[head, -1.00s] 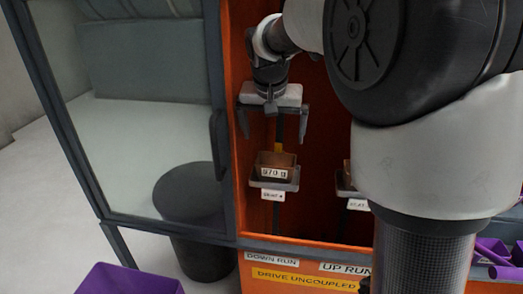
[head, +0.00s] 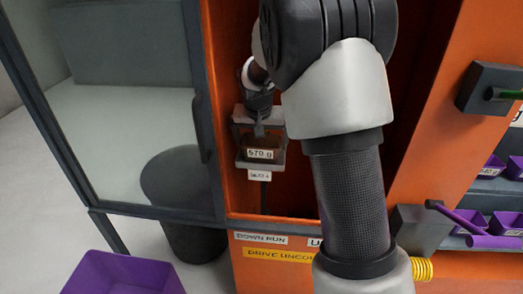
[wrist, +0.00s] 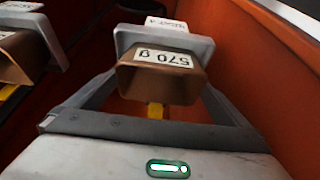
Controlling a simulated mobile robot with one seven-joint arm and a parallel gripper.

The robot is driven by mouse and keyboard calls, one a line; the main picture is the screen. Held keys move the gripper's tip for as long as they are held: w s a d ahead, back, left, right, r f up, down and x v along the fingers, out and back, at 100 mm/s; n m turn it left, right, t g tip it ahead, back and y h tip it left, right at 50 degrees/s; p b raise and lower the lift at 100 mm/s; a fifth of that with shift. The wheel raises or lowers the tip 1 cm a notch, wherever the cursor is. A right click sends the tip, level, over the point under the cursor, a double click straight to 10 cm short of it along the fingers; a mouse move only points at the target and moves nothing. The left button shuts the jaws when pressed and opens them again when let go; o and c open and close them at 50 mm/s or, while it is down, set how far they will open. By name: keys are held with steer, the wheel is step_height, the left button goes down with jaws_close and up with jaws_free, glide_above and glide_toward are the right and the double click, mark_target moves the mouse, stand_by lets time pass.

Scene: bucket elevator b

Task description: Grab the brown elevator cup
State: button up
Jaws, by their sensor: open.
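The brown elevator cup (head: 263,142) has a white 570 g label and sits in a grey holder on the down run, inside the orange housing. In the wrist view the cup (wrist: 160,82) shows upside down in the middle, with its grey holder (wrist: 200,48) around its far side. My gripper (wrist: 160,92) is open, with one finger to each side of the cup. I see no clear finger contact with the cup. In the head view my gripper (head: 260,148) is at the cup, and its fingers are partly hard to make out.
A second brown cup (wrist: 22,58) in a grey holder is at the left of the wrist view. The orange housing wall (wrist: 265,75) is close on the right there. A purple bin (head: 120,275) and a black bucket (head: 185,195) stand at the lower left in the head view.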

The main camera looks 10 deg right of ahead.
steer(key=shift+f, duration=0.1)
steer(key=shift+c, duration=0.3)
steer(key=c, duration=1.1)
steer(key=shift+w, duration=0.1)
steer(key=shift+c, duration=0.3)
